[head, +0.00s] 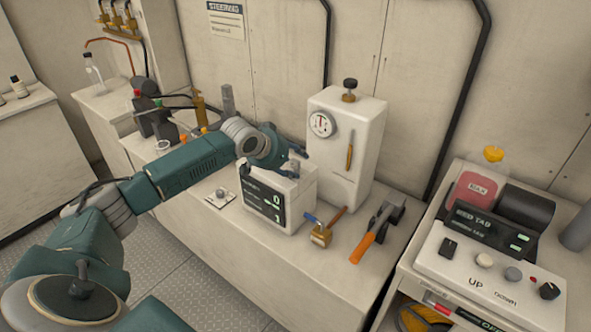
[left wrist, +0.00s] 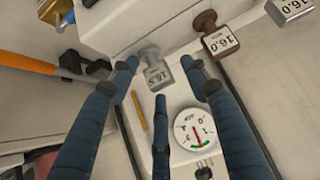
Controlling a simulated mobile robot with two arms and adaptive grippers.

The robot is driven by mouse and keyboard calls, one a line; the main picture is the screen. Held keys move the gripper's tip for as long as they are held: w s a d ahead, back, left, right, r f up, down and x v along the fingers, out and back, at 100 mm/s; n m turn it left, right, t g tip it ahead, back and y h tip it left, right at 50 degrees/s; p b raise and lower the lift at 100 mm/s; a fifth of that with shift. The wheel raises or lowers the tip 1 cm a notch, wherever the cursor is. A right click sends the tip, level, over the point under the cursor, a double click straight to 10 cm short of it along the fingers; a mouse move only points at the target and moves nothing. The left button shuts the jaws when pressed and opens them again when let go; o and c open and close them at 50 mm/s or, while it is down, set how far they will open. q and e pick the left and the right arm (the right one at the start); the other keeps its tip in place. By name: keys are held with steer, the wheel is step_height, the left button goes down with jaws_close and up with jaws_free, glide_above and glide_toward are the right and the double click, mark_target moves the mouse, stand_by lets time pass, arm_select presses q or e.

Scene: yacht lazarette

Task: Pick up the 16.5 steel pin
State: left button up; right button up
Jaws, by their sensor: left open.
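The steel pin (left wrist: 153,68) shows in the left wrist view as a grey metal piece with a label that reads 16.5. It lies between the spread fingertips of my left gripper (left wrist: 160,82), which is open with nothing in it. I cannot tell whether any finger touches the pin. In the head view my left gripper (head: 287,157) is over the top of the white display box (head: 293,192), and it hides the pin there. A brown pin (left wrist: 214,32) and a grey pin (left wrist: 288,8), both labelled 16.0, lie farther right in the wrist view. My right gripper is not in view.
A tall white unit with a gauge (head: 340,170) stands right behind the display box. A brass valve (head: 320,236) and an orange-handled tool (head: 368,240) lie to the box's right. A control panel (head: 480,262) stands at far right. The bench front is partly clear.

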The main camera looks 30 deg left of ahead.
arm_select(q)
steer(key=shift+s, duration=0.1)
jaws_close()
steer(key=shift+r, duration=0.1)
steer(key=shift+r, duration=0.15)
